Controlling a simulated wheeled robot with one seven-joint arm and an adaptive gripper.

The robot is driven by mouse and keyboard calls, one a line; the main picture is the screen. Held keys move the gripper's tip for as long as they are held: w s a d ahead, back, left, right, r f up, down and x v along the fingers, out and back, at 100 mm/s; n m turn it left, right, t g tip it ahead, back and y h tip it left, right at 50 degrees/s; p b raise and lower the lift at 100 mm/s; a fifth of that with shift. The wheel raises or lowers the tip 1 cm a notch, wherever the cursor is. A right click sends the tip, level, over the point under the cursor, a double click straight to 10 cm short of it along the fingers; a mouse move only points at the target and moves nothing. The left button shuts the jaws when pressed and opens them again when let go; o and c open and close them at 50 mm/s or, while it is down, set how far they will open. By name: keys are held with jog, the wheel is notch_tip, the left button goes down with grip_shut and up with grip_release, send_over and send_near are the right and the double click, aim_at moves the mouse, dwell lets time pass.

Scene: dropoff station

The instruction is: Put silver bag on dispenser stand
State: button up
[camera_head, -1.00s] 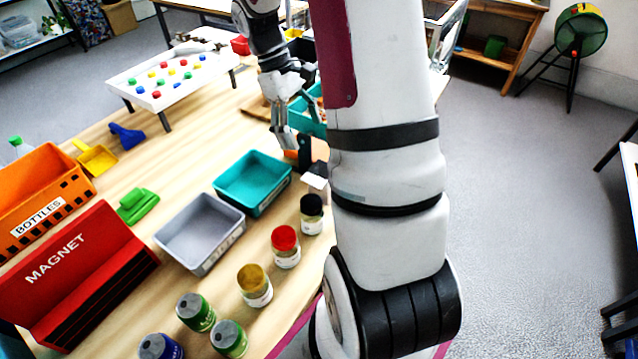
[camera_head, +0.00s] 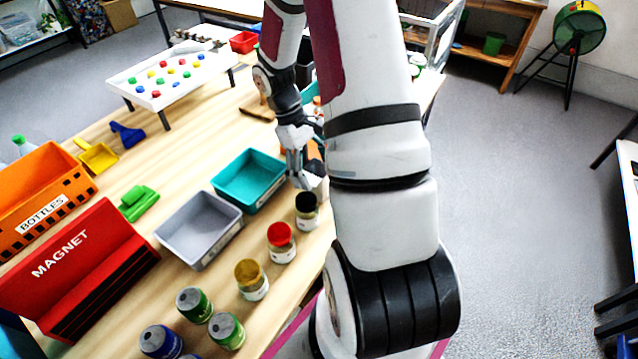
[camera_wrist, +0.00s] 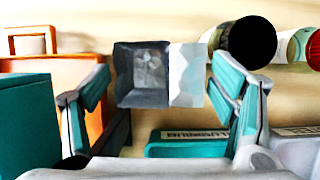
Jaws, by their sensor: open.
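My gripper (camera_head: 299,178) points down over the table's right side, beyond the black-lidded jar. In the wrist view my gripper (camera_wrist: 160,78) is open, its two teal-padded fingers wide apart. Between them, farther off, is a dark grey square piece (camera_wrist: 142,75) with a mottled silvery face. A pale, faceted, crumpled-looking piece (camera_wrist: 187,76) adjoins its right side. I cannot tell for sure which is the silver bag and which the dispenser stand. In the head view my gripper and arm mostly hide this spot.
A black-lidded jar (camera_wrist: 248,42) is close to the right finger; it also shows in the head view (camera_head: 307,211). Red-lidded (camera_head: 281,242) and gold-lidded (camera_head: 251,280) jars line the front edge. A teal tray (camera_head: 248,181) and grey tray (camera_head: 199,230) lie left.

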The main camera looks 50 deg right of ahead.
jog(key=shift+c, duration=0.5)
jog(key=c, duration=0.8)
